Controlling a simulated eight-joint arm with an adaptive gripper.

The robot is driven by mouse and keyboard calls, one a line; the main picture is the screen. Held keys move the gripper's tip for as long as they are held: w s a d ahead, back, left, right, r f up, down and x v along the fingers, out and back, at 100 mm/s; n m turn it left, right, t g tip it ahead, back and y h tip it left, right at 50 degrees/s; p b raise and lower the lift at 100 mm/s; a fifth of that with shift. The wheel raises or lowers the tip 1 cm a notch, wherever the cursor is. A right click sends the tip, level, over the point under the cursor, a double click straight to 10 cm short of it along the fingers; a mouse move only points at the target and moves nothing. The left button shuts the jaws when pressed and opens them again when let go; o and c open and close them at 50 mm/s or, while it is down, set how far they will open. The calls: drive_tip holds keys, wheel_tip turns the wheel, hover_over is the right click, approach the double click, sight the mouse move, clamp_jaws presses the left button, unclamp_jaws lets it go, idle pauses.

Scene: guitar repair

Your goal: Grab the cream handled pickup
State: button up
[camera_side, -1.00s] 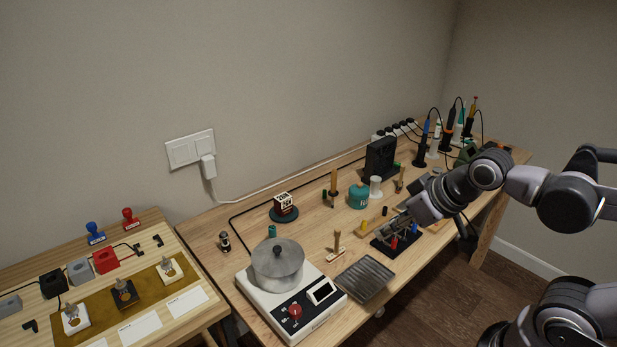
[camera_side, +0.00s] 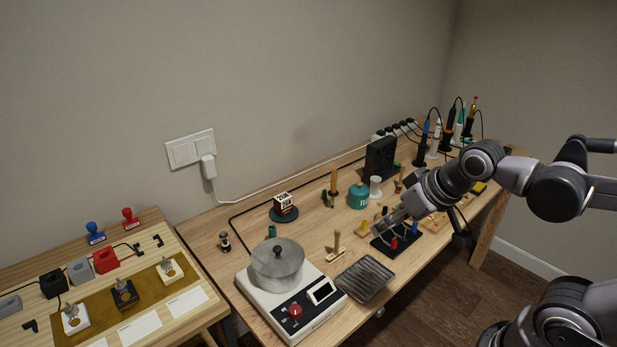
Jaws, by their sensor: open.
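My gripper (camera_side: 385,222) is open and reaches down from the right, with its fingertips low over or beside the black rack (camera_side: 385,250). The rack holds small pieces with red (camera_side: 394,243) and blue handles. I cannot tell whether the fingers touch anything. A small tool with an upright pale, cream to tan handle (camera_side: 337,240) stands on a flat base left of the rack, apart from my gripper. A yellow-handled piece (camera_side: 363,228) stands near the fingertips. I cannot surely single out the cream handled pickup at this size; my gripper hides part of the rack area.
A ridged grey tray (camera_side: 365,278) lies in front of the rack. A hot plate (camera_side: 300,318) with a lidded metal pot (camera_side: 277,262) stands to its left. A teal jar (camera_side: 358,197) and a white spool (camera_side: 375,186) stand behind. Soldering irons stand at the back right.

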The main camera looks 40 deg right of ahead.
drive_tip(key=w+d+f+m+g, duration=0.1)
drive_tip(key=w+m+g, duration=0.2)
drive_tip(key=w+m, duration=0.55)
drive_tip(key=m+g, duration=0.3)
drive_tip(key=m, duration=0.5)
hover_over(336, 253)
drive_tip(key=f, duration=0.9)
drive_tip(key=shift+s+d, duration=0.15)
drive_tip(key=shift+d, duration=0.05)
drive_tip(key=shift+w+d+f+m+g, duration=0.1)
drive_tip(key=shift+w+f+m+g, duration=0.15)
drive_tip(key=shift+f, duration=0.7)
wheel_tip(336, 253, down, 10)
drive_tip(key=shift+w+r, duration=0.1)
clamp_jaws()
